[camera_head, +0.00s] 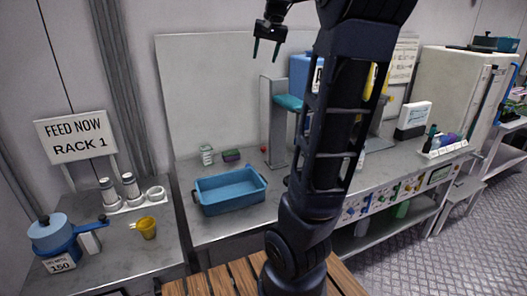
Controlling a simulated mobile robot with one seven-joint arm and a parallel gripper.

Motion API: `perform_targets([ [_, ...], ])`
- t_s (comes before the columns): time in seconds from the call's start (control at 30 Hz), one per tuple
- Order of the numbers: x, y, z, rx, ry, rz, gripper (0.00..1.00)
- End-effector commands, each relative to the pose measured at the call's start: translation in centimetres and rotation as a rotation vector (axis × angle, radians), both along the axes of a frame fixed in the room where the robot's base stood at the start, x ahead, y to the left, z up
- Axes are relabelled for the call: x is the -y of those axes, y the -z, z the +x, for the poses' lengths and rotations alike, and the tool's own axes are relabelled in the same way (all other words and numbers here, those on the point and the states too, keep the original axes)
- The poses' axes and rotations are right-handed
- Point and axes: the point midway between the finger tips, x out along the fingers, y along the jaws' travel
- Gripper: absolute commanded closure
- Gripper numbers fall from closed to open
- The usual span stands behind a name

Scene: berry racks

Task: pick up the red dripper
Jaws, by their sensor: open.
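A small red object (263,149), possibly the red dripper, is at the back of the grey counter, just left of the grey stand. It is too small to make out its shape. My gripper (266,52) is high up at the top centre, in front of the pale back panel. Its two dark fingers point down and are apart, with nothing between them. In the picture it is well above the red object. My dark arm rises through the middle and hides part of the counter and the equipment behind it.
A blue tub (230,205) stands on the counter, with a small green-and-purple block (231,155) behind it. A grey stand (275,125) rises beside the red object. A yellow cup (147,228) and blue pot (52,235) are on the left table. A slatted wooden surface (215,282) is in front.

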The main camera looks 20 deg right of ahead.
Motion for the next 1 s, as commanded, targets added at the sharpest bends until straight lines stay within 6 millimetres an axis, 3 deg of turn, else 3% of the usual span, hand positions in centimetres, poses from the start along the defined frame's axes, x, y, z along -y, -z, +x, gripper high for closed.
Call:
perform_targets([
  [0.03,0.8,0.3,1.8,-0.008,0.025,-0.002,0.46],
  [0.2,3.2,1.1,6.8,-0.024,0.110,-0.016,0.46],
  [0.6,7.2,2.8,17.4,-0.037,0.287,-0.120,0.46],
  [1.0,7.9,3.4,22.2,-0.026,0.356,-0.200,0.46],
])
